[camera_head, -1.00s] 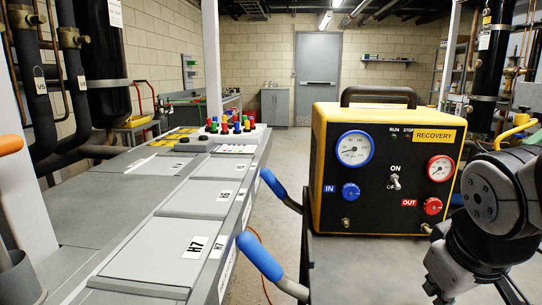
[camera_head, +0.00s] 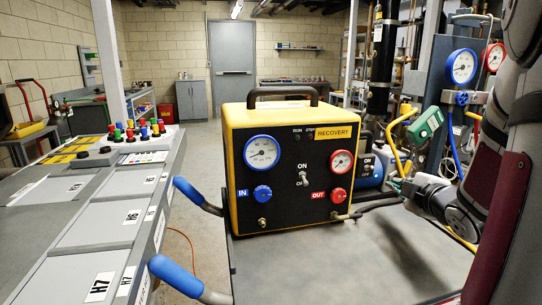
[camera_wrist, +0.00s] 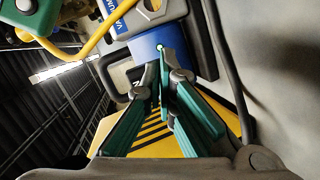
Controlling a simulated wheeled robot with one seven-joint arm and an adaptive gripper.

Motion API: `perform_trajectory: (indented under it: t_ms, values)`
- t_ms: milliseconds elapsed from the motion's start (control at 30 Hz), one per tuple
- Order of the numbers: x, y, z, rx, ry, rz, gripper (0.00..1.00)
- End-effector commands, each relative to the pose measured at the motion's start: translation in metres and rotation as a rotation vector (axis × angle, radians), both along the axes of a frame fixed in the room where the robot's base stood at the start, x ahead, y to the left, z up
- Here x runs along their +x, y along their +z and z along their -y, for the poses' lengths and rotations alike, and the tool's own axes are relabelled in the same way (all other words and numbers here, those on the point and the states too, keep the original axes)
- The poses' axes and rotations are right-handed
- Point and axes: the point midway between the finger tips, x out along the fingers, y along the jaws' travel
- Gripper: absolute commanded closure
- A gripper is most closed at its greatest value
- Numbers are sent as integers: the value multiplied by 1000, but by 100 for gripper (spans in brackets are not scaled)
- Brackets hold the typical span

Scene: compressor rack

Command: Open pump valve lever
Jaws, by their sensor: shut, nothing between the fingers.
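The blue vacuum pump (camera_head: 370,178) stands behind the right side of the yellow recovery unit in the head view, partly hidden by it. In the wrist view its blue body (camera_wrist: 146,46) and "VACUUM" label (camera_wrist: 109,10) are just beyond my gripper (camera_wrist: 165,72). The gripper's green-padded fingers are shut and empty, with the tips close in front of the blue body. Whether they touch it is not clear. A small pale round spot shows on the body above the tips. I cannot clearly make out the valve lever in either view.
The recovery unit (camera_head: 290,170) stands on the grey cart top (camera_head: 330,265), left of my arm. Yellow hoses (camera_head: 393,130) and gauges (camera_head: 462,68) crowd the back right. A dark handle (camera_wrist: 108,72) is beside the gripper. The cart's front is clear.

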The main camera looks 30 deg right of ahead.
Motion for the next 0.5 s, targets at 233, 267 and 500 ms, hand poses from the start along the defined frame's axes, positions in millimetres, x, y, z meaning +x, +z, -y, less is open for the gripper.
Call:
perform_trajectory:
  t_ms: [233, 267, 500]
  values:
    - [-35, 5, 20, -140, 131, 141, 100]
    - [-38, 6, 21, -150, 140, 155, 100]
    - [-44, 10, 21, -187, 176, 207, 100]
